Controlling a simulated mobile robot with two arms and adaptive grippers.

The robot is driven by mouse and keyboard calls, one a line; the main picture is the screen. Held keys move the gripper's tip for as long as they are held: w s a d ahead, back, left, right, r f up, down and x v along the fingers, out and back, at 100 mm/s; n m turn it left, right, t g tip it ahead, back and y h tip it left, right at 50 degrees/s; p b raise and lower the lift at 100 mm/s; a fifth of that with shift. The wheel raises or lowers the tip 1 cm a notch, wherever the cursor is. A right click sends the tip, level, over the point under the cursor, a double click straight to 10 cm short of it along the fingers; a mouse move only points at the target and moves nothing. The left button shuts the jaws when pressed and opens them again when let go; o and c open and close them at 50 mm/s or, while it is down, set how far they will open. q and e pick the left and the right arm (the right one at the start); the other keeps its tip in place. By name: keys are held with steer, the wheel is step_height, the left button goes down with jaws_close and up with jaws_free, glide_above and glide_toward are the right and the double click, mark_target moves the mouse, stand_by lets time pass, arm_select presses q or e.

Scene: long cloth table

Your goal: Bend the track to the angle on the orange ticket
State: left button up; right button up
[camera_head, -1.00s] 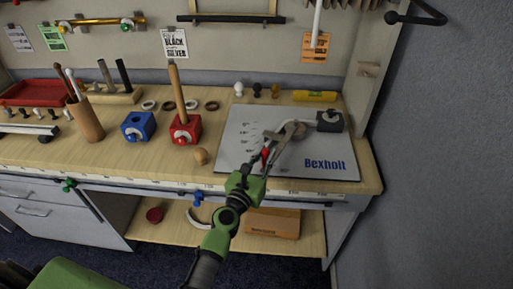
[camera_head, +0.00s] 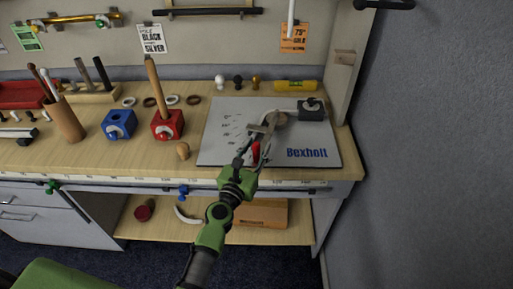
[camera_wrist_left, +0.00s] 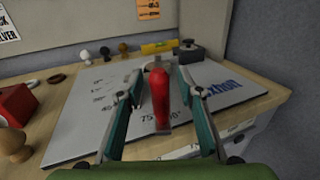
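The orange ticket (camera_head: 294,37) hangs on the back wall and reads 75°; its smaller text is too small to read. A grey Bexholt board (camera_head: 222,150) carries printed angle marks. A metal bending fixture (camera_head: 279,118) sits on it, with a red handle (camera_head: 256,153) pointing toward the front edge. In the left wrist view the red handle (camera_wrist_left: 160,97) stands between the fingers, near the 75 and 90 marks, with gaps on both sides. My left gripper (camera_wrist_left: 160,88) is open around it. I cannot make out the track clearly. My right gripper is not in view.
A dark block (camera_head: 312,109) stands at the board's back right, near a yellow level (camera_head: 295,86). Red (camera_head: 167,125) and blue (camera_head: 118,124) blocks and a wooden knob (camera_head: 182,150) stand left of the board. A side panel (camera_head: 343,75) borders the table's right.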

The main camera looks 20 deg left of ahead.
arm_select(q)
steer(key=shift+s+a+f, duration=0.1)
steer(key=shift+s+a, duration=0.05)
steer(key=shift+s, duration=0.45)
steer(key=s+a, duration=0.1)
steer(key=s, duration=0.9)
steer(key=shift+s, duration=0.4)
